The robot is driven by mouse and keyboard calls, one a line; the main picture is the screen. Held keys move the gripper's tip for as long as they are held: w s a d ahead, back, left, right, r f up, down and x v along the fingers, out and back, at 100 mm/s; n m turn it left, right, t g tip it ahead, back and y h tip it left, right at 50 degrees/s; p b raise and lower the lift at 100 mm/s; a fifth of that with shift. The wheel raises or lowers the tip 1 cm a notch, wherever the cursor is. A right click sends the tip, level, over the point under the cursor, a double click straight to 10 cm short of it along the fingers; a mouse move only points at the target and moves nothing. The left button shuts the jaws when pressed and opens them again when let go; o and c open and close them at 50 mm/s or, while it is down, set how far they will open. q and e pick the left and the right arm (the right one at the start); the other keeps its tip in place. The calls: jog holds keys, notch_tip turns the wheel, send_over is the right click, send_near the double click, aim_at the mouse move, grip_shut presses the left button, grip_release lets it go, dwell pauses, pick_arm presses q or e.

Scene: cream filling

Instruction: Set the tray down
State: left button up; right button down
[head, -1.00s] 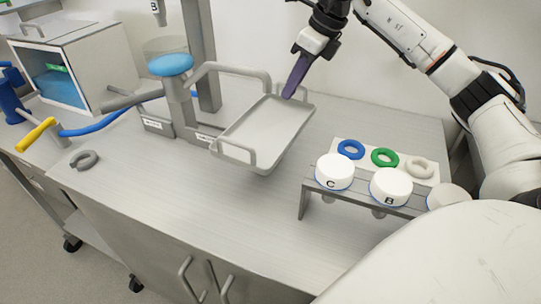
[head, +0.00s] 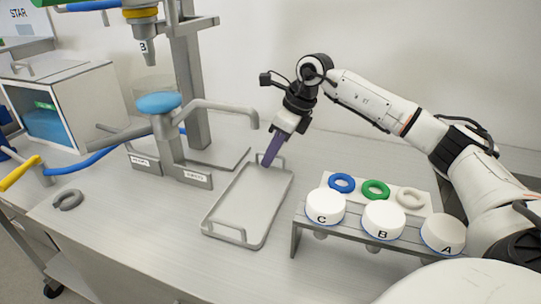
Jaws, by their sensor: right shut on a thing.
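The grey metal tray (head: 246,215) is shallow and rectangular with a wire handle at each short end. In the head view it looks level and appears to rest on the worktop, left of the lettered rack. My right gripper (head: 271,157) is at its far end, purple fingers pointing down, shut on the far handle. The fingers hide part of that handle. The near handle is free. My left gripper is not in view.
A rack (head: 372,223) with white caps C, B and A stands right of the tray. Blue, green and white rings lie behind it. A grey open ring (head: 68,199) lies left. Worktop is clear between.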

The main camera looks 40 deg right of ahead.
jog(key=shift+r, duration=0.15)
jog(key=c, duration=1.9)
grip_release()
jog(key=shift+f, duration=0.2)
jog(key=shift+r, duration=0.2)
jog(key=p+v, duration=0.1)
jog(key=v, duration=1.1)
jog(key=shift+a, duration=0.15)
